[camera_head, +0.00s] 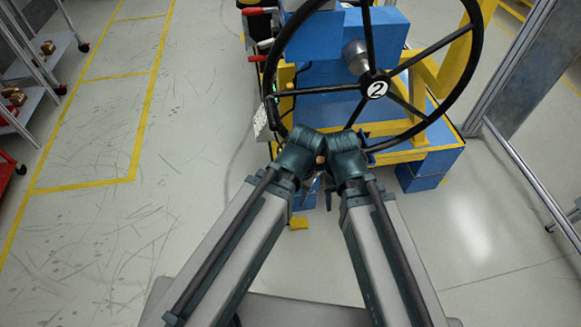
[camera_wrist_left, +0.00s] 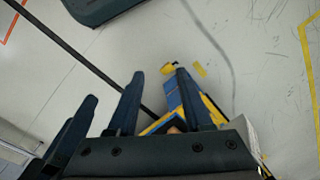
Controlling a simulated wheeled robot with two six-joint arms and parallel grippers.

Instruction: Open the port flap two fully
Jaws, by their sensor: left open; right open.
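I cannot make out a port flap marked two in either view. The blue and yellow machine (camera_head: 328,103) stands ahead, with a large black handwheel (camera_head: 370,82) on it. The wheel's white hub disc bears the number 2. My right gripper (camera_head: 329,192) is below the wheel, small and partly hidden by my wrists, and holds nothing that I can see. My left gripper shows in the left wrist view (camera_wrist_left: 160,92), fingers apart and empty, above part of the blue and yellow structure. In the head view it is mostly hidden by my arms.
Red-handled levers (camera_head: 262,42) and a white tag (camera_head: 261,121) are at the machine's left side. Shelves (camera_head: 35,85) stand far left, a metal-framed panel (camera_head: 510,70) at the right. The floor left of the machine is clear.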

